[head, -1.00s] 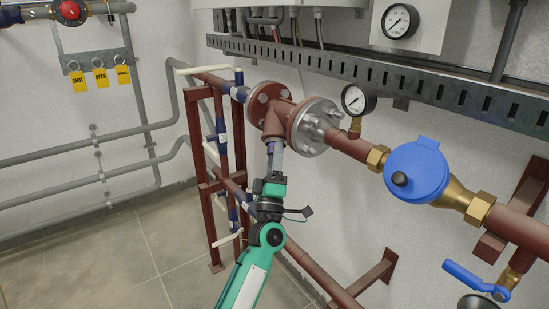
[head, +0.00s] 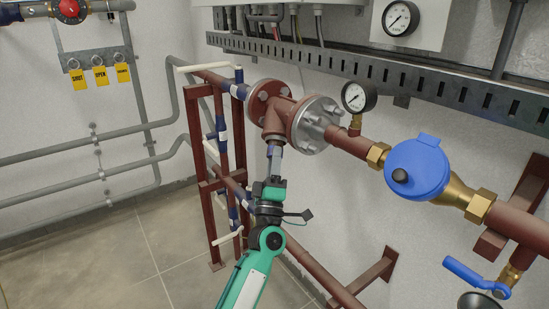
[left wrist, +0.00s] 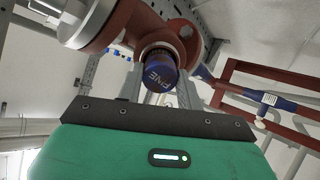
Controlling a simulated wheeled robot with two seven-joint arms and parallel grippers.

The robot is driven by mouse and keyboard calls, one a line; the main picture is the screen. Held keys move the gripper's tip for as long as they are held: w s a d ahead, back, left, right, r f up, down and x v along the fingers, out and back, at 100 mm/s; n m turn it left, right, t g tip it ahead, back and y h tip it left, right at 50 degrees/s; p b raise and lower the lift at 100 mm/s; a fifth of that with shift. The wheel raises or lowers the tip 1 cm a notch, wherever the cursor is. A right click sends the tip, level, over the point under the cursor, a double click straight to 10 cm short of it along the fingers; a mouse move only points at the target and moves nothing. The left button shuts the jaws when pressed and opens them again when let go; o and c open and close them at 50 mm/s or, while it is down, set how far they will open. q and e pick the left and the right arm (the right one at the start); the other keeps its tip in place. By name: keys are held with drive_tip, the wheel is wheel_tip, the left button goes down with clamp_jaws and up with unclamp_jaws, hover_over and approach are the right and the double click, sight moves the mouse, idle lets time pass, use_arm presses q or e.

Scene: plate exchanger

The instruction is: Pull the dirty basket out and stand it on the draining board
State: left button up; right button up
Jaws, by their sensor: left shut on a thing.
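The red-brown strainer body (head: 275,118) sits in the pipe run beside a silver flange, its short leg pointing down. My left gripper (head: 275,158) reaches up from below, with its fingertips at the mouth of that leg. In the left wrist view, the grey fingers (left wrist: 160,92) stand on either side of a blue cylindrical piece (left wrist: 159,72) with white letters, at the red leg mouth. The gripper is shut on it. I cannot tell whether this piece is the basket's end, or how far it is out. The draining board and my right gripper are not in view.
A blue-lidded meter (head: 418,168) and a pressure gauge (head: 359,97) sit on the pipe to the right. A red pipe rack (head: 197,155) with white-handled valves stands close left of my gripper. The tiled floor (head: 155,250) at lower left is clear.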

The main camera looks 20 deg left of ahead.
use_arm(q)
drive_tip(key=shift+b+v, duration=0.35)
drive_tip(key=shift+v, duration=1.55)
drive_tip(key=shift+b+v, duration=0.35)
drive_tip(key=shift+v, duration=1)
drive_tip(key=shift+b+v, duration=0.65)
drive_tip(key=shift+v, duration=1.8)
drive_tip(key=shift+s+f, duration=0.1)
